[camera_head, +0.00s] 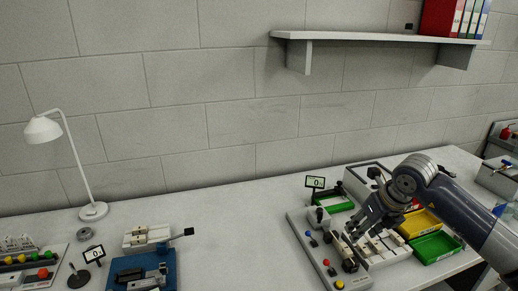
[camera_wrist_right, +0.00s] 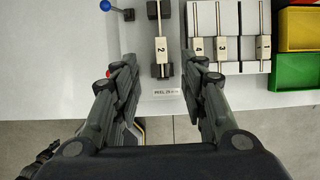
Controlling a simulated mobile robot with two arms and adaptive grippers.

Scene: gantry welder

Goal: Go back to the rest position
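In the head view my right gripper (camera_head: 366,232) comes in from the right and hangs over the station at the table's right side. In the right wrist view its two fingers (camera_wrist_right: 162,82) are spread apart with nothing between them; the gripper is open and empty. Ahead of the fingers lies a piece marked 2 (camera_wrist_right: 161,45) on a dark holder. To its right stand white blocks with pieces marked 4, 3 and 1 (camera_wrist_right: 232,50).
Green (camera_head: 436,246) and yellow (camera_head: 418,222) bins lie beside the right arm. A panel with coloured knobs (camera_head: 318,250) stands left of the gripper. A blue fixture (camera_head: 128,268) and a white lamp (camera_head: 93,210) stand at left. The table middle (camera_head: 235,235) is clear. A shelf (camera_head: 375,38) hangs above.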

